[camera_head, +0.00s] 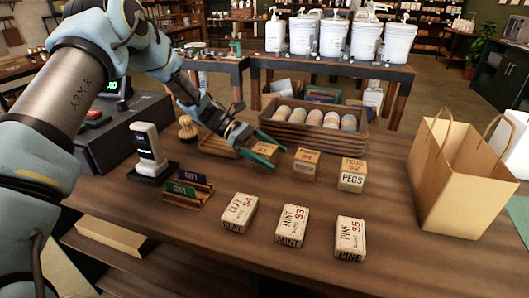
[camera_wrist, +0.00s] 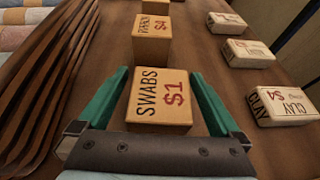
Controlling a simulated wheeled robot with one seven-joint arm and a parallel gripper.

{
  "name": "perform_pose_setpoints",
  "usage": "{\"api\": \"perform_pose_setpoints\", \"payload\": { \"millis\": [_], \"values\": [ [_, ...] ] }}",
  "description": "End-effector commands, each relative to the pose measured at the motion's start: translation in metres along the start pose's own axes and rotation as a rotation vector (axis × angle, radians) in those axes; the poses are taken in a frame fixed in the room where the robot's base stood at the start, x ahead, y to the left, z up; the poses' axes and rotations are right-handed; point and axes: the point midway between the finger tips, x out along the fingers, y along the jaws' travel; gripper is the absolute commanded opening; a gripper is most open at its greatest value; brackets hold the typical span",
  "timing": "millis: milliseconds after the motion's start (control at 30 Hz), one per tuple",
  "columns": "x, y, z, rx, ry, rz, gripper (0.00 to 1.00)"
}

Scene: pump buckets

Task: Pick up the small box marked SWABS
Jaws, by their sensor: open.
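The SWABS box (camera_wrist: 160,92) is a small tan box with "SWABS $1" on its top, standing on the wooden counter. In the wrist view it sits between the two green fingers of my gripper (camera_wrist: 160,76). The gripper is open, one finger on each side, with a narrow gap visible at each side; contact cannot be made out. In the head view my gripper (camera_head: 258,152) reaches down over the box (camera_head: 266,149), which it partly hides.
A similar $4 box (camera_head: 306,163) and the PEGS box (camera_head: 352,175) stand to the right. CLAY (camera_head: 239,213), MINT (camera_head: 291,226) and PINE (camera_head: 349,239) boxes are nearer. A slatted wooden crate (camera_head: 300,138) lies close behind. A paper bag (camera_head: 459,175) stands at right.

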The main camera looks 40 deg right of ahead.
Motion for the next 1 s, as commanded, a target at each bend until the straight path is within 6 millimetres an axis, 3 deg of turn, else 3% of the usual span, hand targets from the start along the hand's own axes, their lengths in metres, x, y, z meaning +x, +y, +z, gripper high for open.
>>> {"api": "perform_pose_setpoints", "payload": {
  "millis": [100,333,1000],
  "values": [
    [0.0137,-0.0005,0.0013,-0.002,-0.001,-0.001,1.0],
    [0.0163,-0.0002,-0.0009,-0.001,0.0,0.001,1.0],
    [0.0159,-0.0001,-0.0006,-0.001,0.0,0.001,0.25]
  ]
}}
